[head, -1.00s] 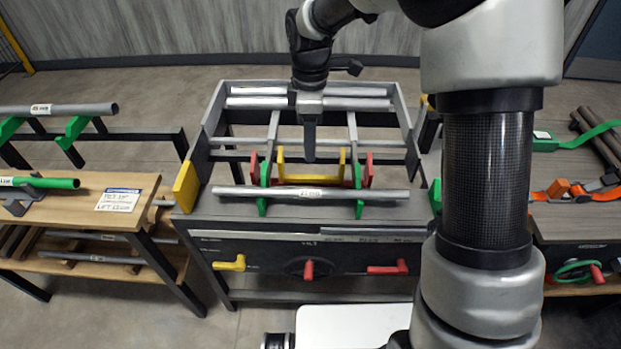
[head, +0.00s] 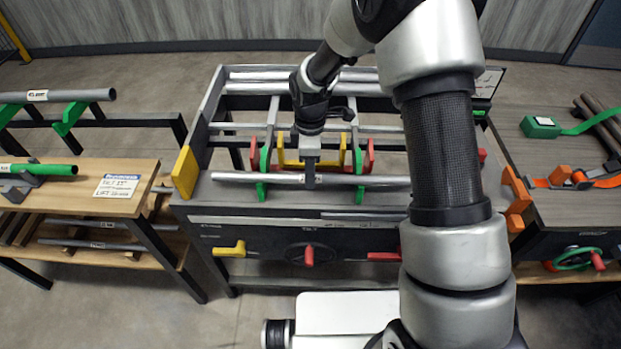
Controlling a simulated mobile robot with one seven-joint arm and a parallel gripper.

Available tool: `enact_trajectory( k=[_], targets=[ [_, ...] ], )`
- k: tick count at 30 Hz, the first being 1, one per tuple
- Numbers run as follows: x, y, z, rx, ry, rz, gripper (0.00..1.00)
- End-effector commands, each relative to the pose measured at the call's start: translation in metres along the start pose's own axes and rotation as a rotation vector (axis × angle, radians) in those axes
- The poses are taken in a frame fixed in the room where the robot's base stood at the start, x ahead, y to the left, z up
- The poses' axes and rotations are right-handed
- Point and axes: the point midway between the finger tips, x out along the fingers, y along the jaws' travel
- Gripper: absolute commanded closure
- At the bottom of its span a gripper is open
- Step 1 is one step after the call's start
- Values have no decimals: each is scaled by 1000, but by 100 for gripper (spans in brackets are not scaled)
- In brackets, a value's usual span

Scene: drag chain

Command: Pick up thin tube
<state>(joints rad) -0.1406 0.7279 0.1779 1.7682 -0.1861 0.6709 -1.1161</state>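A grey tube (head: 370,180) lies level across green supports (head: 262,188) at the front of the middle bench; its label is hidden behind my gripper. A thinner-looking grey bar (head: 238,126) runs across farther back, and thick tubes (head: 250,88) lie at the rear. I cannot tell for certain which one is the thin tube. My gripper (head: 310,182) points down at the middle of the front tube and overlaps it in the picture. Its fingers show edge-on, so their gap and any contact with the tube are hidden.
Yellow brackets (head: 288,155) and red brackets (head: 369,155) stand just behind the front tube. A yellow block (head: 186,172) is on the bench's left corner, orange parts (head: 517,190) on its right. Side tables stand left (head: 75,198) and right (head: 570,205).

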Motion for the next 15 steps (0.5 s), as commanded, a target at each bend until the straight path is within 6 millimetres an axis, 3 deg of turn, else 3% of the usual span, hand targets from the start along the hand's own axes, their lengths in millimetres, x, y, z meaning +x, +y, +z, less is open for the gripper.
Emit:
enact_trajectory(
  k=[3,10,15],
  targets=[
    [10,0,0,1,0,1,59],
    [12,1,0,1,0,2,59],
    [11,1,0,1,0,2,86]
  ],
)
